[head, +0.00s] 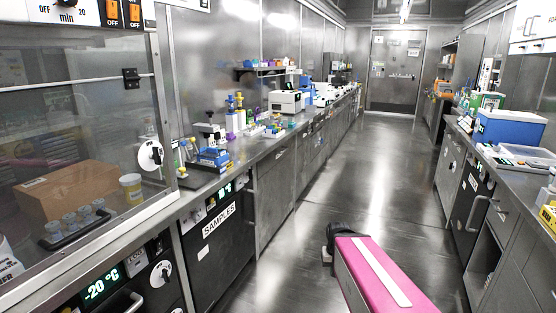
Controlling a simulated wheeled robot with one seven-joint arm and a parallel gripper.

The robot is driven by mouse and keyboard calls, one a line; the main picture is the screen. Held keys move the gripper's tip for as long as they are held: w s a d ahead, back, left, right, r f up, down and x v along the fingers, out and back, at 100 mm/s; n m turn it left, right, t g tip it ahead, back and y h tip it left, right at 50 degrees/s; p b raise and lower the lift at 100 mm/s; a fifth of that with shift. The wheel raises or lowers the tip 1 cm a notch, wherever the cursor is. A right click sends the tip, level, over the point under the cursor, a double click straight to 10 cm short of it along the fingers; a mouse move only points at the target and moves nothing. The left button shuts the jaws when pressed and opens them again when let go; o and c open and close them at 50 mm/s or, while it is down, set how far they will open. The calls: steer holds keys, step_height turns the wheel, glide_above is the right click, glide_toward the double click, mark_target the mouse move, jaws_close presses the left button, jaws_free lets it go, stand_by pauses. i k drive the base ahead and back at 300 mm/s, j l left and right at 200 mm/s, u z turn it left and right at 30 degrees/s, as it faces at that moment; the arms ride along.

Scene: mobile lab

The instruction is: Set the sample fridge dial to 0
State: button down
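The sample fridge (222,255) is a black-fronted unit under the left counter, with a white "SAMPLES" label (219,221) on its door. A small green-lit display (225,188) sits on the strip above the door, but its digits are too small to read surely. Small light parts show on the same strip; I cannot tell which is the dial or where it points. My pink arm link (368,274) reaches up from the bottom edge over the aisle, to the right of the fridge and apart from it. My gripper fingers are not visible.
A freezer with a green "-20 °C" display (101,285) and a white round dial (161,273) stands at the lower left, below a glass-fronted hood holding a cardboard box (70,187). Counters line both sides. The aisle floor (335,170) is clear towards the far door (396,70).

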mark_target(196, 215)
steer(key=j+u, duration=0.1)
steer(key=u, duration=0.75)
steer(key=j+u, duration=0.1)
steer(key=u, duration=0.3)
